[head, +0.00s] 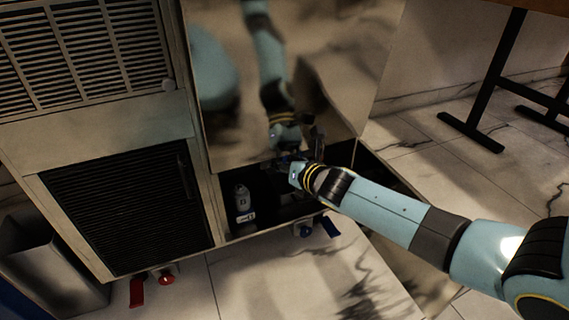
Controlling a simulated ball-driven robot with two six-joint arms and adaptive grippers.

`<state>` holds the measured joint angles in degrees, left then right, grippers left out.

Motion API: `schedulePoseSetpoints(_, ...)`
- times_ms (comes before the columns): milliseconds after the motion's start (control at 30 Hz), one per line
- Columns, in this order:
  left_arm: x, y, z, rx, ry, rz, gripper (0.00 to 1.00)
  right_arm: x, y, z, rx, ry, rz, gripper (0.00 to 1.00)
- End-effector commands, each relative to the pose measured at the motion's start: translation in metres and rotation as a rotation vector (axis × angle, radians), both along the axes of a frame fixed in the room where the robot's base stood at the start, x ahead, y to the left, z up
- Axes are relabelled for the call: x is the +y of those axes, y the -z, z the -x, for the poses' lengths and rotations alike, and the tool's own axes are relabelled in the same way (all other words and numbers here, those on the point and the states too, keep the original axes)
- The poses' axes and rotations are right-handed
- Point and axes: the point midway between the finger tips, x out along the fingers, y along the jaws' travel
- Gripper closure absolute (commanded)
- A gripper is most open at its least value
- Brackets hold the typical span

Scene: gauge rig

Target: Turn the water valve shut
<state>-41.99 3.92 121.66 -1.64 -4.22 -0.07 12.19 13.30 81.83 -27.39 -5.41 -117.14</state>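Further left and lower, a red lever (137,291) hangs beside a round red fitting (167,276). My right gripper (295,160) is at the open lower compartment, above the blue lever and apart from it. Its fingers are dark against the dark interior, so I cannot tell whether they are open or shut. My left gripper is not in view.
A shiny panel (225,120) above the compartment mirrors my arm. A small bottle (241,197) stands inside the compartment. Louvred panels (125,210) are on the left, with a grey bin (45,265) beside them. Marble floor (285,280) is clear in front; black table legs (490,90) stand at right.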

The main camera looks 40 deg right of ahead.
Motion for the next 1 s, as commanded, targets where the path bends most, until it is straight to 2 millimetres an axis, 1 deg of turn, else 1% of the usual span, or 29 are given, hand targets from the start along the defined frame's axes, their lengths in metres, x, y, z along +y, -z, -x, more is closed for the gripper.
schedulePoseSetpoints(33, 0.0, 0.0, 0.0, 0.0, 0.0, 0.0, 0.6, 0.0, 0.0, 0.0, 0.0, -0.001, 0.0, 0.89)
schedulePoseSetpoints(100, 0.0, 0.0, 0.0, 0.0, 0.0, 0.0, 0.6, 0.0, 0.0, 0.0, 0.0, -0.001, 0.0, 0.98)
schedulePoseSetpoints(133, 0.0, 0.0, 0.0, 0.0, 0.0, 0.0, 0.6, 0.0, 0.0, 0.0, 0.0, -0.001, 0.0, 1.0)
schedulePoseSetpoints(433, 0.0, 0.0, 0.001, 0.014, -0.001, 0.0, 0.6, 0.0, -0.001, 0.0, -0.006, 0.0, -0.019, 1.0)
schedulePoseSetpoints(567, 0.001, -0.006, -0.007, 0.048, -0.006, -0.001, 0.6, 0.0, -0.002, -0.001, -0.018, 0.0, -0.06, 1.0)
schedulePoseSetpoints(833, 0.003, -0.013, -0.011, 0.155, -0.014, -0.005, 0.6, -0.002, -0.002, -0.001, -0.061, 0.001, -0.244, 1.0)
schedulePoseSetpoints(1000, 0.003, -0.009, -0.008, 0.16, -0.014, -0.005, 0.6, -0.002, 0.002, 0.0, -0.096, 0.001, -0.399, 1.0)
